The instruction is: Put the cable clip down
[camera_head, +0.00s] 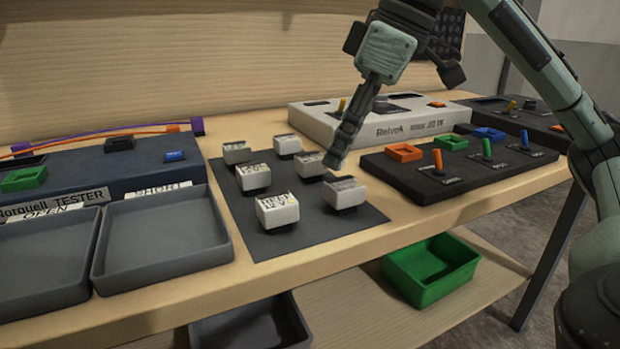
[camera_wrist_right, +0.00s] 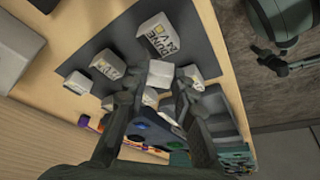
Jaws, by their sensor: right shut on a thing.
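My right gripper (camera_head: 336,160) reaches down from above over the dark mat (camera_head: 318,228), with its fingertips close to the small white blocks. In the right wrist view, its two fingers (camera_wrist_right: 155,88) are shut on a pale grey-white piece, which I take as the cable clip (camera_wrist_right: 160,70).
Several white labelled blocks (camera_head: 277,208) stand on the mat around the fingertips. Two grey trays (camera_head: 163,232) lie left, before the blue tester (camera_head: 122,173). A black switch panel (camera_head: 475,178) is right, a pale console (camera_head: 370,134) behind. Bare mat shows at the front right.

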